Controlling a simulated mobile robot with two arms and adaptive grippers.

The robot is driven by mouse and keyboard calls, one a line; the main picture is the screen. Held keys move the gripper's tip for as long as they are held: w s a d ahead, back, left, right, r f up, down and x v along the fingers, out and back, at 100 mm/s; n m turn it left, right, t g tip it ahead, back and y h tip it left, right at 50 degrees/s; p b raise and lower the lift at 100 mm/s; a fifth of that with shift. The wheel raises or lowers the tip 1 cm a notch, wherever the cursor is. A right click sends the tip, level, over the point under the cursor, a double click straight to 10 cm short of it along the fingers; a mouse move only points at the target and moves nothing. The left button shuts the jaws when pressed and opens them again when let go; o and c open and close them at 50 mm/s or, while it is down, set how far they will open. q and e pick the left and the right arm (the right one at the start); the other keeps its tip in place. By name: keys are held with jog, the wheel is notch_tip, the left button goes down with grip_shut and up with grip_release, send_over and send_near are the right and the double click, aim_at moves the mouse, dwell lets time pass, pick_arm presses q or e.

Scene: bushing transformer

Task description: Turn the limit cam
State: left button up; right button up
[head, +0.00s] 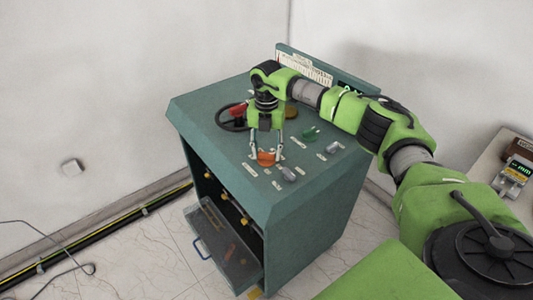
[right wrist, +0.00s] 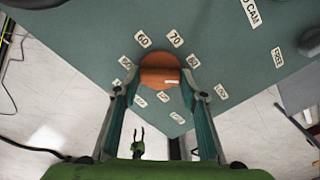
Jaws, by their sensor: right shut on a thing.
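The orange round knob (head: 266,159) sits on the sloped green top of the cabinet, among small white labels. In the right wrist view the orange knob (right wrist: 160,72) lies between my fingertips, with labels such as 60 and 70 around its far side. A pale mark shows on its right part. My right gripper (head: 266,151) points down from above and is shut on the knob; its two fingers (right wrist: 160,90) are at the knob's left and right sides.
The cabinet top (head: 205,105) also carries a dark handwheel (head: 231,118), a green knob (head: 310,133) and grey knobs (head: 288,174). An open drawer (head: 225,245) juts out at the front. A side table (head: 490,170) with devices stands at right.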

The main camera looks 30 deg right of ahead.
jog(key=n+b, duration=0.1)
jog(key=n, duration=0.2)
jog(key=shift+n, duration=0.4)
jog(key=n+b, duration=0.1)
jog(key=n, duration=0.2)
jog(key=shift+n, duration=0.3)
jog(key=n+b, duration=0.1)
jog(key=n, duration=0.5)
jog(key=n+b, duration=0.1)
jog(key=n, duration=0.4)
jog(key=shift+w+d+n, duration=0.1)
jog(key=shift+n, duration=0.3)
jog(key=shift+r+n+b, duration=0.1)
jog(key=shift+n+b, duration=0.3)
jog(key=shift+n, duration=1.9)
jog(key=o, duration=1.1)
jog(key=shift+o, duration=0.2)
